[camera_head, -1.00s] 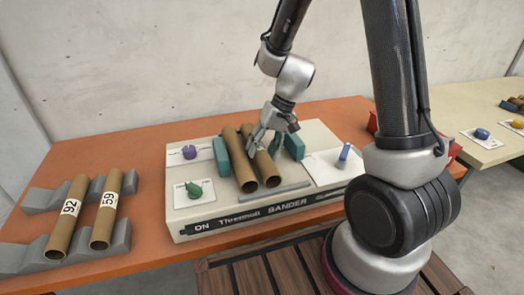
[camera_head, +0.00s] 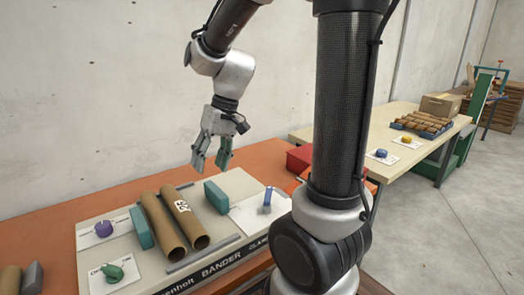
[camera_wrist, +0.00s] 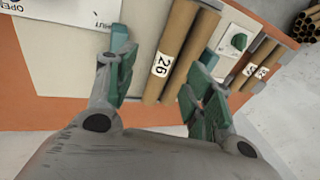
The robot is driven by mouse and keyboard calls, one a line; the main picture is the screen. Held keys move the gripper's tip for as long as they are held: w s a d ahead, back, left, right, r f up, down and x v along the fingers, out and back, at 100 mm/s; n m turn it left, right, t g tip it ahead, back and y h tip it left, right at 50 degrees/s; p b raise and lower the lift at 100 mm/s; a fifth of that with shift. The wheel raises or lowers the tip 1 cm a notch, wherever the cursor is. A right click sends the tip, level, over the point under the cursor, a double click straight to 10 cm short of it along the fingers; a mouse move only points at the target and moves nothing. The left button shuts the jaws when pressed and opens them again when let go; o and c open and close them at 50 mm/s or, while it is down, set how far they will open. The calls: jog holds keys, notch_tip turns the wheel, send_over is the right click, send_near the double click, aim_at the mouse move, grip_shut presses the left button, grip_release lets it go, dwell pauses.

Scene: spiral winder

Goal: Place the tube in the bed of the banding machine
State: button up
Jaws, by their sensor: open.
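Two brown cardboard tubes lie side by side in the bed of the banding machine (camera_head: 222,262), between its two teal jaws. The left tube (camera_head: 159,221) shows no label in the head view. The right tube (camera_head: 184,216) carries a white number label, which reads 26 in the wrist view (camera_wrist: 162,64). My gripper (camera_head: 212,166) is open and empty, raised above the machine and behind the tubes, clear of them. The left teal jaw (camera_head: 141,228) stands beside the left tube. The right teal jaw (camera_head: 217,197) stands apart from the right tube.
A purple knob (camera_head: 103,228), a green knob (camera_head: 113,272) and a blue lever (camera_head: 267,197) sit on the machine's panels. A red box (camera_head: 300,158) is at the table's back right. A second table (camera_head: 390,142) holds several tubes in a rack. Tubes on grey cradles show at lower left.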

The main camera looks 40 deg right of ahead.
jog(key=s+d+r+t+h, duration=0.1)
jog(key=s+d+r, duration=0.2)
jog(key=s, duration=0.4)
jog(key=s+d+r+t+h, duration=0.2)
jog(key=s+d+r, duration=0.2)
jog(key=s, duration=0.3)
jog(key=shift+s+d+t, duration=0.3)
jog(key=shift+s+d, duration=0.05)
jog(key=shift+d, duration=0.55)
dwell(0.4)
